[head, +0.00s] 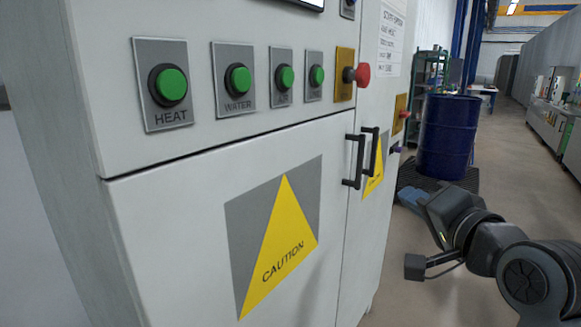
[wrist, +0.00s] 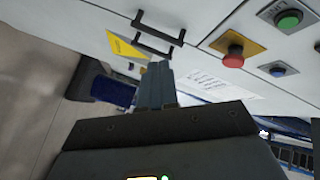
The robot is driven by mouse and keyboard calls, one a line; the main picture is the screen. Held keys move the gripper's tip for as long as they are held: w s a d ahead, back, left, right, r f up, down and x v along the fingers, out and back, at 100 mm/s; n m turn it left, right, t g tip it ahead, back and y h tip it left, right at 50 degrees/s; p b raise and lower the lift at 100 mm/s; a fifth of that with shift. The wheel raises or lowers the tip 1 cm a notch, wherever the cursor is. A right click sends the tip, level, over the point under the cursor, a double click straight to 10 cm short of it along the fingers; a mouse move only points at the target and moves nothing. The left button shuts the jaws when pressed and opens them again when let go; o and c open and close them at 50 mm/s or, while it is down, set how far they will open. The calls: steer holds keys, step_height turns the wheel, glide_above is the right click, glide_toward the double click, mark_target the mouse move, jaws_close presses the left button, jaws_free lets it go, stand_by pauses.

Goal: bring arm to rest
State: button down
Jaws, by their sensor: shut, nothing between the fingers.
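My arm reaches in from the right edge of the head view, bent in front of the cabinet's right side. My gripper (head: 408,196) points away, its blue-grey fingers low beside the cabinet and in front of the blue barrel. In the wrist view the two fingers (wrist: 157,72) lie together, shut with nothing held. They appear close to the cabinet front, below the black door handles (wrist: 158,33) in that picture. I cannot tell the exact gap to the cabinet.
The grey cabinet (head: 180,220) fills the left, with green buttons (head: 173,84), a red knob (head: 362,75) and protruding door handles (head: 358,160). A blue barrel (head: 447,138) stands on a dark grate behind my gripper. Open floor (head: 430,300) lies right of the cabinet.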

steer(key=s+f+n+h, duration=0.2)
steer(key=s+f+h, duration=0.1)
steer(key=s+f, duration=1.85)
steer(key=s+r+n, duration=0.1)
steer(key=s+n, duration=0.2)
steer(key=s, duration=0.9)
steer(key=s+d+r+n+g, duration=0.1)
steer(key=s+n, duration=0.3)
steer(key=s, duration=0.9)
steer(key=shift+d+r+g+h, duration=0.25)
steer(key=shift+r+g+h, duration=0.05)
steer(key=shift+r+h, duration=0.1)
